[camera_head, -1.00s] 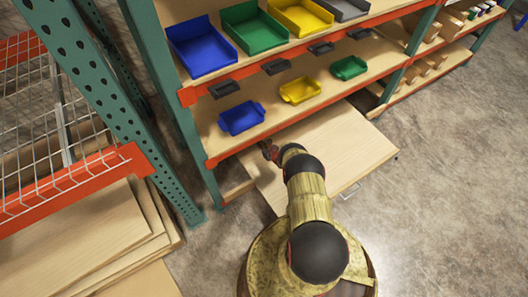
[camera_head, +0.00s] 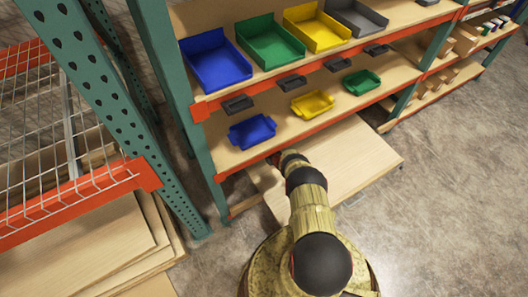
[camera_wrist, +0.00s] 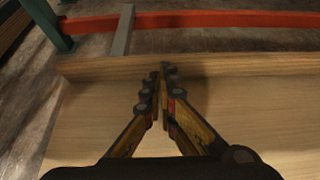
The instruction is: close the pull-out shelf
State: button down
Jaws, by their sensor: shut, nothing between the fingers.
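The pull-out shelf (camera_head: 355,158) is a light wood board sticking out of the rack below the bin shelves in the head view. Its right part lies bare, and my arm covers part of its left side. In the wrist view the board (camera_wrist: 255,115) fills the lower picture, with a raised wooden lip along its far side. My gripper (camera_wrist: 162,68) is shut and empty above the board, its fingertips at or very near that lip. I cannot tell whether they touch it. In the head view my arm hides the fingertips.
The rack has teal posts (camera_head: 180,95) and orange beams. Blue (camera_head: 252,131), yellow (camera_head: 312,103) and green bins stand above the pull-out shelf. A wire-decked rack (camera_head: 60,160) with stacked boards is at left. Concrete floor at right is clear. A red beam (camera_wrist: 220,19) lies beyond the lip.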

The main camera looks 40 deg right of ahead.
jog(key=shift+w+d+r, duration=0.1)
jog(key=shift+w+d, duration=0.1)
jog(key=shift+w, duration=1.45)
jog(key=shift+s, duration=0.15)
